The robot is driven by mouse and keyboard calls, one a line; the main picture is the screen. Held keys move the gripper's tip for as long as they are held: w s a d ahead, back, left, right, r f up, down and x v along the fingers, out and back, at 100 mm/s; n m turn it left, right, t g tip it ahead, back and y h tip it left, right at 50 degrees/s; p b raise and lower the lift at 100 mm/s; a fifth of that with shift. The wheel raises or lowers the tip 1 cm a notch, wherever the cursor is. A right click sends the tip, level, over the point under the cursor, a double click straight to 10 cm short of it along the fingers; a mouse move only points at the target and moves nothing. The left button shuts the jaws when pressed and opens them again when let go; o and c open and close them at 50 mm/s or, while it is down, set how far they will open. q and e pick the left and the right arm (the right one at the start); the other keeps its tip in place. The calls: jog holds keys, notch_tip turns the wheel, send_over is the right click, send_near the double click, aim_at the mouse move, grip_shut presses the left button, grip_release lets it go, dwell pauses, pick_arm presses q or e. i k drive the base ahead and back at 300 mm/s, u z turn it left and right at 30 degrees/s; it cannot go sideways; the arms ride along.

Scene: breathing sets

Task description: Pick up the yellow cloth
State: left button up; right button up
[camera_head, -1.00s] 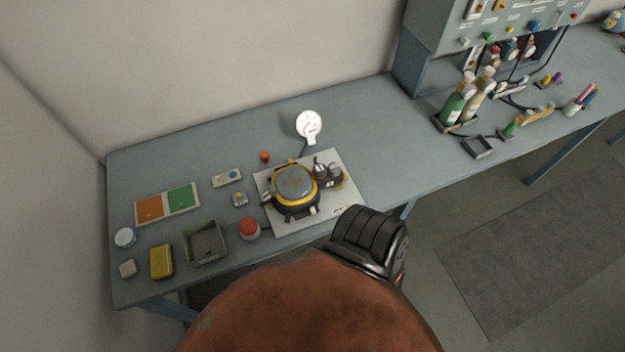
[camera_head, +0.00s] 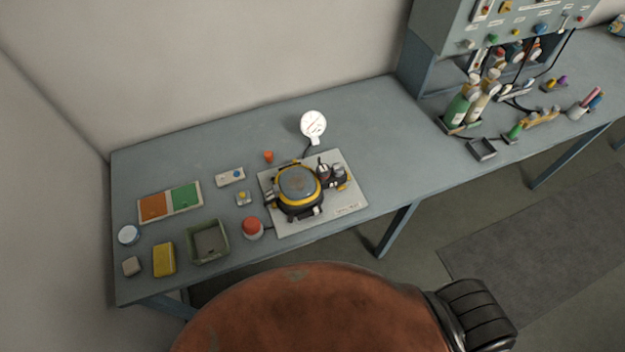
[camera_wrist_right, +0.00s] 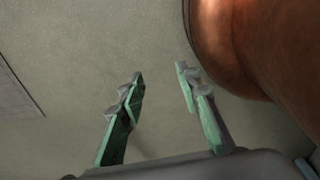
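The yellow cloth (camera_head: 164,260) is a small folded yellow block near the front left corner of the bench, in the head view. It lies between a small beige block and a green tray. My right gripper (camera_wrist_right: 160,92) shows in the right wrist view with its two green-grey fingers apart and nothing between them. Bare floor is behind it, and the cloth is not in that view. Neither gripper shows in the head view. My rust-coloured body part covers the bottom middle there.
The grey-blue bench (camera_head: 375,120) also holds a green tray (camera_head: 222,258), a beige block (camera_head: 132,266), a white round lid (camera_head: 129,234), a red-topped jar (camera_head: 252,228), an orange and green card (camera_head: 170,202) and a yellow-black device (camera_head: 299,190). Bottles (camera_head: 460,108) stand at right.

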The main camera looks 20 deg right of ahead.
aim_at(164, 263)
jog(key=z, duration=1.45)
jog(key=i, duration=0.75)
jog(key=u, duration=2.05)
